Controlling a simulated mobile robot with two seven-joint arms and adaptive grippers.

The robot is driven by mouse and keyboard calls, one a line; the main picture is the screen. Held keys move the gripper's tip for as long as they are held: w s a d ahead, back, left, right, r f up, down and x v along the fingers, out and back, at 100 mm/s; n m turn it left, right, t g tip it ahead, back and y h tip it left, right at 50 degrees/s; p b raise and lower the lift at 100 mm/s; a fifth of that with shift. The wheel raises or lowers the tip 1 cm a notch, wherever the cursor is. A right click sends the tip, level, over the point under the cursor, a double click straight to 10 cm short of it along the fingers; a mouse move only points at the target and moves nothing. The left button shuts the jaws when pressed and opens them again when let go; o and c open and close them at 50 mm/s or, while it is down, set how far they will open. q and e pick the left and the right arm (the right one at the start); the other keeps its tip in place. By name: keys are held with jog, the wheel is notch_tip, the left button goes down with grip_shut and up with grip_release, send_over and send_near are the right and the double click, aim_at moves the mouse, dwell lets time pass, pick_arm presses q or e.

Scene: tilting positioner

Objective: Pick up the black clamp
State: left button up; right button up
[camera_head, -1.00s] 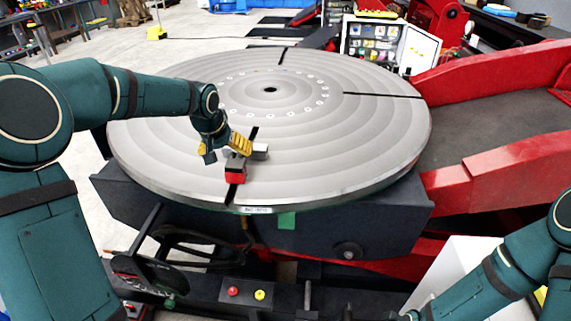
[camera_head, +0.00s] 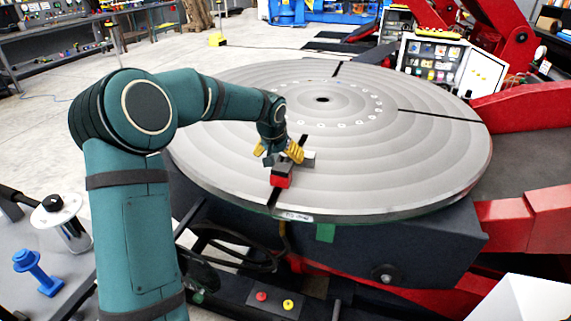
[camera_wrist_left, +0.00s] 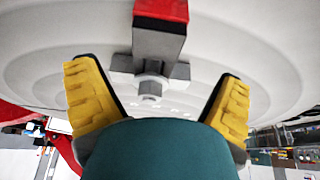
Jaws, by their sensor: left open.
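The clamp (camera_head: 283,169) lies on the turntable (camera_head: 410,165) near its front rim, over a dark slot. It has a dark grey bar, a red front end, a lighter crosspiece and a bolt. The clamp also fills the upper middle of the left wrist view (camera_wrist_left: 157,43), with its red end at the top. My left gripper (camera_head: 279,152) is open at the clamp's rear, its yellow-padded fingers apart. In the left wrist view the fingers stand on either side of the clamp, with gaps between. My right gripper is not in view.
A cabinet of small parts (camera_head: 433,62) stands behind the turntable. Red beams (camera_head: 530,100) flank its right side. A blue part (camera_head: 37,270) and a silver cylinder (camera_head: 72,232) stand at lower left. The turntable top around the clamp is clear.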

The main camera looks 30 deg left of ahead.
aim_at(283, 164)
pick_arm(q)
jog(key=x, duration=0.2)
jog(key=b+x, duration=0.1)
jog(key=x, duration=0.1)
jog(key=shift+w+d+f, duration=0.2)
jog(key=shift+w+f, duration=0.1)
jog(key=c, duration=1.4)
jog(key=shift+r, duration=0.15)
jog(key=shift+r, duration=0.1)
jog(key=shift+r, duration=0.25)
jog(key=s+d, duration=0.1)
jog(key=s, duration=0.5)
jog(key=s+d, duration=0.1)
jog(key=s, duration=0.4)
jog(key=s+d, duration=0.2)
jog(key=s, duration=0.4)
jog(key=shift+s+d, duration=0.1)
jog(key=shift+s, duration=0.2)
